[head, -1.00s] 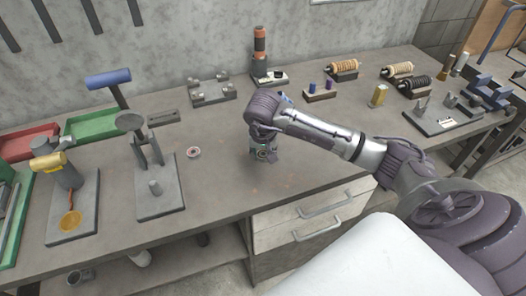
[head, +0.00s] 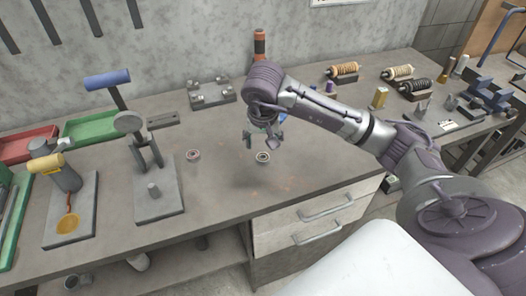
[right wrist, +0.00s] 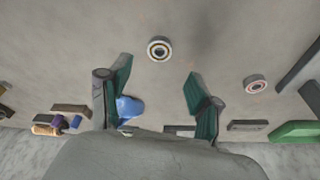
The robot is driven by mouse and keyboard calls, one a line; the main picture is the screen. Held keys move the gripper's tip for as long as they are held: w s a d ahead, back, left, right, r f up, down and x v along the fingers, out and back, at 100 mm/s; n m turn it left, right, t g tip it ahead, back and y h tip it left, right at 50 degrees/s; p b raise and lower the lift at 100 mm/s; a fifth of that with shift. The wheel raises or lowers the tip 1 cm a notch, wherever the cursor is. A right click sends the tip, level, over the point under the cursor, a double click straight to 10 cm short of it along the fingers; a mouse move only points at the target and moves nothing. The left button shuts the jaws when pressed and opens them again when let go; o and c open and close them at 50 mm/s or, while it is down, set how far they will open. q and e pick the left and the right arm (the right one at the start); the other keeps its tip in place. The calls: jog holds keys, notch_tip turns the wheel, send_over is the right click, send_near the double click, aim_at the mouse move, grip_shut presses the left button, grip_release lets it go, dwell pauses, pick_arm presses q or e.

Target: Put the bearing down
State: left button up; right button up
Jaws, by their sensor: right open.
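A small ring-shaped bearing (head: 263,157) with a dark hole lies flat on the grey workbench (head: 235,178), just below my right gripper. My right gripper (head: 262,138) is open and empty, raised a little above the bench. In the right wrist view the bearing (right wrist: 158,49) lies beyond the spread green-lined fingers of the gripper (right wrist: 159,78), apart from both. A second, reddish ring-shaped part (head: 193,155) lies on the bench to the left; it also shows at the right in the right wrist view (right wrist: 254,84). My left gripper is not in view.
A grey press (head: 158,190) with a blue-handled lever stands left of the reddish ring. Red (head: 28,142) and green (head: 92,127) trays are at the back left. A block with round pegs (head: 210,94) stands at the back. The bench's front middle is clear.

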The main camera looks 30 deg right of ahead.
jog(key=v, duration=0.4)
jog(key=shift+r, duration=0.1)
